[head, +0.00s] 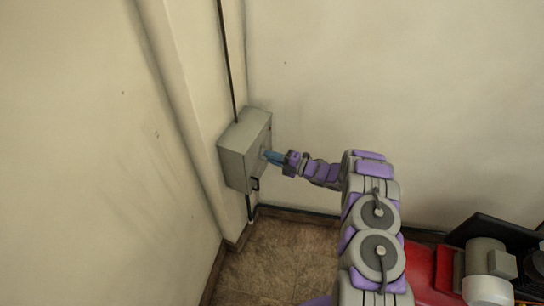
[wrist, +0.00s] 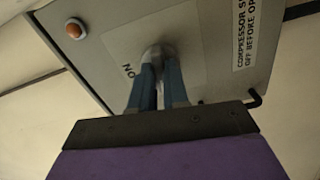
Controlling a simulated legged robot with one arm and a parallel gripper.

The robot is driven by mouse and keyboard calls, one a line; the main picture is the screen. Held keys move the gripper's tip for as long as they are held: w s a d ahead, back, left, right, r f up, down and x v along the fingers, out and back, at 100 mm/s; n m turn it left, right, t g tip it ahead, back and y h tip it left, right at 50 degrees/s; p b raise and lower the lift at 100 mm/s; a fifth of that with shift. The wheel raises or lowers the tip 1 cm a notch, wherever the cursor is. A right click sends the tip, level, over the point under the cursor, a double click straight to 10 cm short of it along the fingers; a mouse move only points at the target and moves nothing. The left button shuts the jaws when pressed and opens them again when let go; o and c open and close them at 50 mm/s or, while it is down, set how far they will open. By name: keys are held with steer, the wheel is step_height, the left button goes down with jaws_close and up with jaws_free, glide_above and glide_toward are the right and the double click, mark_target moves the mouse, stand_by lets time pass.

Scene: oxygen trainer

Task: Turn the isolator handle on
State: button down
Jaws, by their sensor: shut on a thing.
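The isolator box is a grey box (head: 245,148) fixed to the wall near the room's corner in the head view. Its front panel fills the upper part of the wrist view (wrist: 215,50). The isolator handle (wrist: 152,53) is a pale grey piece at the middle of the panel, partly hidden by the fingers. My gripper (wrist: 158,80) has its blue fingers shut on the handle. In the head view my gripper (head: 272,157) reaches the box's front from the right, and the handle is hidden there.
An orange round lamp or button (wrist: 73,30) sits on the panel's upper left. A label beginning "COMPRESSOR" (wrist: 243,35) is at the right. A dark conduit (head: 227,60) runs up the wall. Red and grey machinery (head: 485,270) stands at lower right. Floor (head: 280,260) below the box is clear.

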steer(key=shift+s+f+m+b, duration=0.1)
steer(key=shift+m+b, duration=0.2)
steer(key=shift+m, duration=3.75)
steer(key=shift+f+m+b, duration=0.1)
steer(key=shift+m+b, duration=0.15)
steer(key=shift+m, duration=3.8)
steer(key=c, duration=1.1)
jaws_free()
steer(key=shift+r, duration=0.1)
steer(key=p+v, duration=0.2)
steer(key=v, duration=1.5)
steer(key=shift+d, duration=0.25)
